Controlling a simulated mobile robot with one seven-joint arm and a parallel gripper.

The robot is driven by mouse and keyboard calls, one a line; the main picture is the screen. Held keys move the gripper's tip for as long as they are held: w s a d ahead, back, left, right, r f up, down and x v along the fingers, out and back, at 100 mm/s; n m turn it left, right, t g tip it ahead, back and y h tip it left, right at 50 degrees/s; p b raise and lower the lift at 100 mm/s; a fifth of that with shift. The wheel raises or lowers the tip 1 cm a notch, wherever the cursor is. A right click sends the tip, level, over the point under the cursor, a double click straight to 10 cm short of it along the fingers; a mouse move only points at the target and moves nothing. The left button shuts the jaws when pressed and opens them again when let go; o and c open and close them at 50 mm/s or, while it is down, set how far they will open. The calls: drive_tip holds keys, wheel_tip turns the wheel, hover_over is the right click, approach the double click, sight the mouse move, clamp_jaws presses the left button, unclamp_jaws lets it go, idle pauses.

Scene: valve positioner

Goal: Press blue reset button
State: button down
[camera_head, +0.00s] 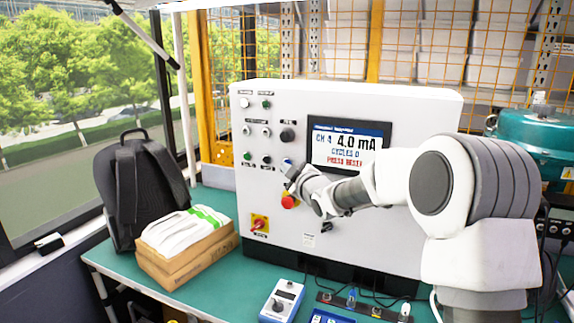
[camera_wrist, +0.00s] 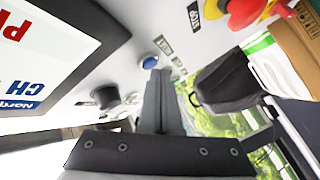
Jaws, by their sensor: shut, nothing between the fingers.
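The blue reset button (camera_head: 287,161) is on the front of the white control panel (camera_head: 262,195), left of the display (camera_head: 348,147). My gripper (camera_head: 290,172) is shut and empty, its tips close to the button and just below it in the head view. In the wrist view the button (camera_wrist: 149,62) shows just beyond the shut fingertips (camera_wrist: 161,73), slightly to their left. I cannot tell whether the tips touch it. The display reads 4.0 mA, with red text below that looks like "press reset".
A red emergency knob (camera_head: 289,201) is just below my gripper. A black knob (camera_head: 287,135) is above the button. A red-yellow rotary switch (camera_head: 260,224) is lower left. A backpack (camera_head: 140,185) and boxes (camera_head: 185,262) stand left of the panel. Small devices (camera_head: 283,300) lie in front.

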drive_tip(key=shift+w+d, duration=0.15)
drive_tip(key=shift+w, duration=0.2)
idle(0.6)
drive_tip(key=shift+s, duration=0.1)
drive_tip(key=shift+s+f+b, duration=0.1)
drive_tip(key=shift+s+b, duration=0.05)
drive_tip(key=shift+b, duration=0.35)
drive_tip(key=shift+s+a+b, duration=0.25)
drive_tip(key=shift+s+b, duration=0.15)
drive_tip(key=shift+s, duration=0.1)
drive_tip(key=s+b, duration=0.1)
drive_tip(key=s+a+b, duration=0.1)
drive_tip(key=s, duration=0.1)
drive_tip(key=s+b, duration=0.1)
drive_tip(key=b, duration=0.1)
drive_tip(key=shift+s+a, duration=0.35)
